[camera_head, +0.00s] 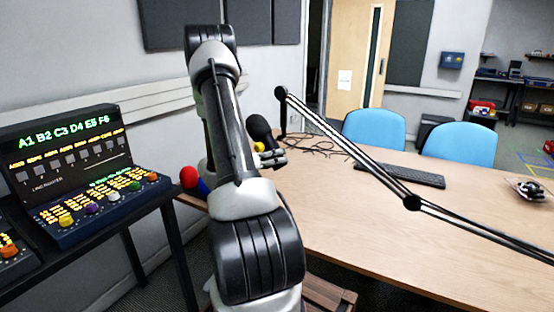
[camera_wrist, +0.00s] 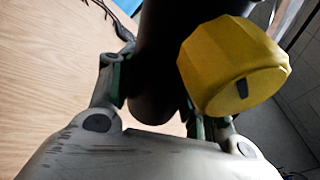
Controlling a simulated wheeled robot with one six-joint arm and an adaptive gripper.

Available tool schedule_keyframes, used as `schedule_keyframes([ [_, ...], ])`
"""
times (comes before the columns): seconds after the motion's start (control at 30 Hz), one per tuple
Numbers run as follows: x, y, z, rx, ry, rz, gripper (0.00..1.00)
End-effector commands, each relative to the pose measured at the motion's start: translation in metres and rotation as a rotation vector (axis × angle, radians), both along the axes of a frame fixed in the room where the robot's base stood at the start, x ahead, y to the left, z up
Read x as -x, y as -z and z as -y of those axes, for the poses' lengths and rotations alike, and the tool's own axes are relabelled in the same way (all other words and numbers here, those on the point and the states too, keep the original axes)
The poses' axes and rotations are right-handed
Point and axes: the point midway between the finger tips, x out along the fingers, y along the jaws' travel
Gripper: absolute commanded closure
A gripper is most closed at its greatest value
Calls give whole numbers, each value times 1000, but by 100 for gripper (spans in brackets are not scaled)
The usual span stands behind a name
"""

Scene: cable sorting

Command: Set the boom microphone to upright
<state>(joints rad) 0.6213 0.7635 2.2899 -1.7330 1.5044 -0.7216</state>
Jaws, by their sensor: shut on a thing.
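The boom microphone (camera_head: 261,130) is a dark cylinder with a rounded end, beside the hanging end of the boom arm (camera_head: 350,150). In the head view it leans, its rounded end up and to the left. In the wrist view its dark body (camera_wrist: 165,60) runs between my fingers, with a faceted yellow knob (camera_wrist: 232,65) on its right side. The knob also shows small in the head view (camera_head: 258,147). My gripper (camera_head: 272,158) is shut on the microphone's lower part. The fingers' contact is partly hidden by the body and knob.
The wooden table (camera_head: 330,210) carries loose cables (camera_head: 318,146) and a keyboard (camera_head: 412,175). The boom crosses above it to the right. A control console (camera_head: 85,175) stands left. A red ball (camera_head: 189,177) lies beside my arm. Two blue chairs (camera_head: 375,130) stand behind the table.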

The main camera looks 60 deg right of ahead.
Motion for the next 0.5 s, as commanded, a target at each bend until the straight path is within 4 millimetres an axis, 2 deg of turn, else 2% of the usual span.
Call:
schedule_keyframes([
  [0.5,-14,8,1,22,-1,258,94],
])
